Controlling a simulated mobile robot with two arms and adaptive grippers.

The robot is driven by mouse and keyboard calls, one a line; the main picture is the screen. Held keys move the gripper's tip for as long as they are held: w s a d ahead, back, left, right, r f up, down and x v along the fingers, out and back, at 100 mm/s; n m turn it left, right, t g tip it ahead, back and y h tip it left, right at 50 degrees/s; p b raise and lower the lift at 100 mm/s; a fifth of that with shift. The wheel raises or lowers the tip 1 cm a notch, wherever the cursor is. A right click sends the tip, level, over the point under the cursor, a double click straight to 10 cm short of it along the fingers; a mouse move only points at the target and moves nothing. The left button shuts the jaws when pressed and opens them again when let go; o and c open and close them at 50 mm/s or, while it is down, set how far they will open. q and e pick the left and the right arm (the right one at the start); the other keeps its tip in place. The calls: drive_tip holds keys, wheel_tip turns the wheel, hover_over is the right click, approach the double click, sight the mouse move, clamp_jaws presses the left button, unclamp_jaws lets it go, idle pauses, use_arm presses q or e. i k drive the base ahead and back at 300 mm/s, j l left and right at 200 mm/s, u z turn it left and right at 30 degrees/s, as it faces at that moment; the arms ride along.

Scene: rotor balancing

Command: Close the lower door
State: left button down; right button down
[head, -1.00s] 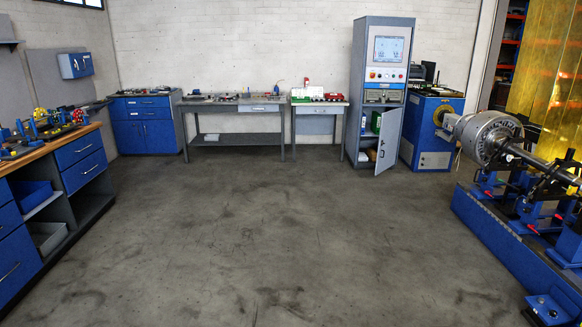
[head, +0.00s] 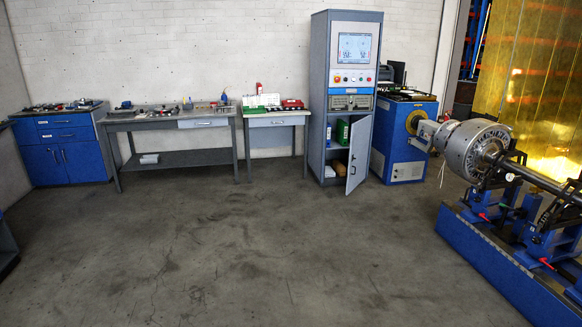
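The lower door (head: 359,153) belongs to the tall grey-blue control cabinet (head: 319,90) at the back, right of centre. The door stands open, swung outward to the right, with a small handle on its face. Inside the open compartment are green binders (head: 342,133) and a pale item (head: 337,167) at the bottom. Above the door are a screen (head: 354,47) and a row of buttons. Neither of my grippers is in the head view.
Wide bare floor (head: 230,245) lies before the cabinet. A balancing machine with a rotor (head: 474,145) on a blue base (head: 490,262) takes up the right side. A small table (head: 273,118) and a workbench (head: 170,122) stand left of the cabinet; a blue machine (head: 402,150) stands right.

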sight(361, 130)
drive_tip(key=i+l+z, duration=0.45)
drive_tip(key=i, duration=0.5)
drive_tip(key=i+z, duration=0.4)
drive_tip(key=i, duration=0.55)
drive_tip(key=i+j+z, duration=0.3)
drive_tip(key=i+z, duration=0.15)
drive_tip(key=i, duration=0.55)
